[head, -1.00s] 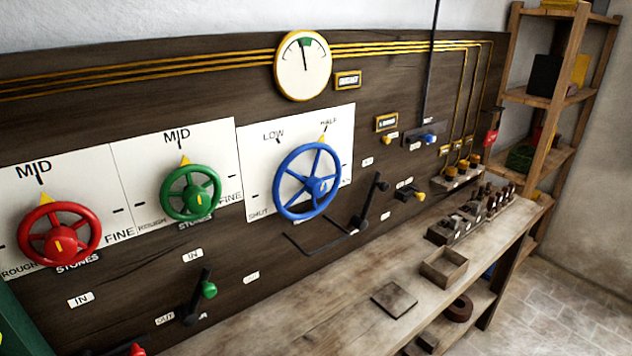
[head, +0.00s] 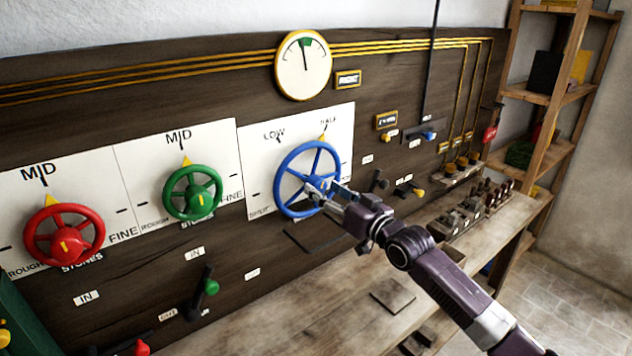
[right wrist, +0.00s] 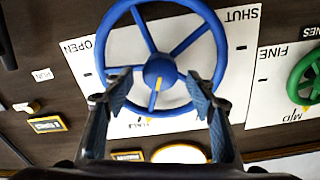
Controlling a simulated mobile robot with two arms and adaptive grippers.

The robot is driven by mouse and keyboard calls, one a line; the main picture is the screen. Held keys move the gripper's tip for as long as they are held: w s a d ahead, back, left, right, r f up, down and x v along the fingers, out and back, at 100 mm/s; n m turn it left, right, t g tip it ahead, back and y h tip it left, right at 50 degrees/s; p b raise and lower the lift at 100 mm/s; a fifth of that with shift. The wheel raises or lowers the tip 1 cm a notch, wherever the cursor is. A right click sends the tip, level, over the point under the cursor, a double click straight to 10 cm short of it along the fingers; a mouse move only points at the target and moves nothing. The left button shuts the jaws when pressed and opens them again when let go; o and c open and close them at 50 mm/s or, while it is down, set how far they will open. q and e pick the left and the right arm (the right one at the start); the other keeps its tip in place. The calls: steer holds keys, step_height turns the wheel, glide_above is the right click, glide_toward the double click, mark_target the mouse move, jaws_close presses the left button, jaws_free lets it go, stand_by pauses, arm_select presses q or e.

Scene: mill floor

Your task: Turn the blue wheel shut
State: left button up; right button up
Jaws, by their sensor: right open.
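The blue wheel (head: 308,153) is mounted on a white plate (head: 345,125) on the dark panel, with marks LOW and HALF above it. A yellow pointer at the plate's top stands by HALF. My right gripper (head: 322,188) is in front of the wheel's lower right part in the head view and hides part of its hub and rim. In the right wrist view, the blue wheel (right wrist: 195,50) appears upside down between the open fingers of the gripper (right wrist: 163,95), with SHUT and OPEN on its plate. I cannot tell if the fingers touch the rim. My left gripper is not in view.
A green wheel (head: 191,193) and a red wheel (head: 64,234) sit to the left. A round gauge (head: 303,65) is above the blue wheel. Levers stick out below and right. A wooden bench (head: 310,330) runs beneath, and a shelf (head: 545,95) stands at right.

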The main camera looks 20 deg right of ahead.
mark_target(321, 188)
steer(key=shift+p+x, duration=0.4)
steer(key=shift+x, duration=1.6)
steer(key=shift+f, duration=0.1)
steer(key=shift+c, duration=0.7)
steer(key=c, duration=1.1)
